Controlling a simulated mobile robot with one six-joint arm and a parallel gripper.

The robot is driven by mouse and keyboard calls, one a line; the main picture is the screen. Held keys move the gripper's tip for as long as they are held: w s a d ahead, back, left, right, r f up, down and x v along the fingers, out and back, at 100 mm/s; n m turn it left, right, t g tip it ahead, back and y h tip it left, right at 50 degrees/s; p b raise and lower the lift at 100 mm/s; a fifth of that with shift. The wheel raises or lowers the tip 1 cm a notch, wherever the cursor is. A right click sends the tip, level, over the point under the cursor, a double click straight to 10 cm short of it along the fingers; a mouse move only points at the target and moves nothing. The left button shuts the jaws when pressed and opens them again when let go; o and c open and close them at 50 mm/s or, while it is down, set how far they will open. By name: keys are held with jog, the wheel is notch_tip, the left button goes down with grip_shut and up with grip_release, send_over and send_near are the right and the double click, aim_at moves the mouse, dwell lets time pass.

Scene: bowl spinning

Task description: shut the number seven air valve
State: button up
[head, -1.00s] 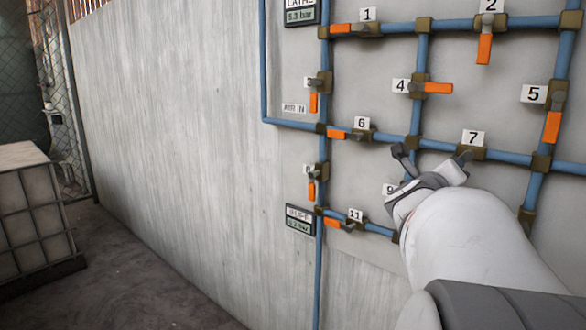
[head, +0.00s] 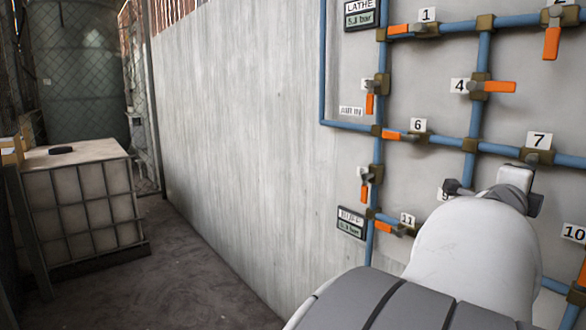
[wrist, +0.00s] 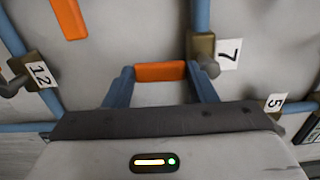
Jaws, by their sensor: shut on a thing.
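The number seven valve is a brown block (head: 538,157) under a white "7" tag (head: 539,140) on a horizontal blue pipe. In the head view my gripper (head: 494,188) is just below it, and its orange handle is hidden. In the wrist view the valve body (wrist: 200,48) and "7" tag (wrist: 229,54) are at upper right. The orange handle (wrist: 160,71) lies between the two fingers of my gripper (wrist: 160,78), which is shut on it. The handle points across the pipe (wrist: 202,14), not along it.
Other valves with orange handles surround it, such as number six (head: 418,138) and number four (head: 479,87). A lathe pressure display (head: 361,14) is at the top. A pale gridded crate (head: 80,205) stands on the left. The floor (head: 185,260) between it and the wall is open.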

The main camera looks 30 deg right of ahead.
dwell(0.5)
jog(key=o, duration=1.4)
jog(key=shift+s, duration=0.1)
jog(key=a, duration=0.2)
jog(key=s+a+p, duration=0.1)
jog(key=a, duration=0.2)
jog(key=a+p, duration=0.1)
jog(key=a, duration=0.1)
jog(key=shift+s+a, duration=0.2)
jog(key=shift+a, duration=0.1)
